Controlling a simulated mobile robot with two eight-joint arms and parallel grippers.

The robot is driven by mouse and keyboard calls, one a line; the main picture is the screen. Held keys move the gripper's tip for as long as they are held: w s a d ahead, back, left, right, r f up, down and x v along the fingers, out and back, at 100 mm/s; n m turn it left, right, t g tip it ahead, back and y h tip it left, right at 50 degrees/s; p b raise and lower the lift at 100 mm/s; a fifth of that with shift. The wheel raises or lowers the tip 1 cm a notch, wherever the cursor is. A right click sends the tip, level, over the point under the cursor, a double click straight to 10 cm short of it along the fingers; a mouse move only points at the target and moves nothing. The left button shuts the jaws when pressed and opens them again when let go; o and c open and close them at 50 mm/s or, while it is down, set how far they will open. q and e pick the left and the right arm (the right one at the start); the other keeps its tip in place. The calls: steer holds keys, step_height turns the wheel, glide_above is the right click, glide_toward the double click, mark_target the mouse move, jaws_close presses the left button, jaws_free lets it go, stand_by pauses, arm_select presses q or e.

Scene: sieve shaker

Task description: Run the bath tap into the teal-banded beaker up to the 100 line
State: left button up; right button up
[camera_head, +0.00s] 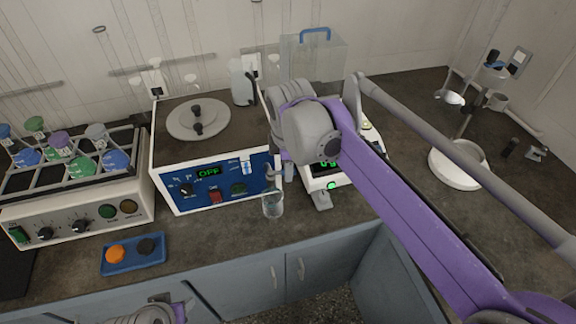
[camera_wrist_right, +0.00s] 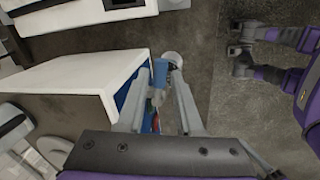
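The beaker (camera_head: 273,205) is clear glass. It stands upright near the counter's front edge, at the right front corner of the bath (camera_head: 165,180); I cannot make out its band, its lines or any water in it. The bath's display reads OFF. The tap with a blue lever (camera_wrist_right: 160,72) shows in the right wrist view. My right gripper (camera_wrist_right: 162,80) is there, its fingers apart on either side of the tap; contact is unclear. In the head view the right gripper (camera_head: 279,172) is just above the beaker. My left arm shows at the bottom edge, its fingers unclear.
A balance (camera_head: 330,175) stands right of the beaker, partly behind my right arm. A blue tray (camera_head: 133,268) with an orange and a dark piece lies front left. A shaker with flasks (camera_head: 80,210) stands left. A white round-based stand (camera_head: 455,165) is far right.

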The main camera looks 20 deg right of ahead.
jaws_close()
stand_by(1.1)
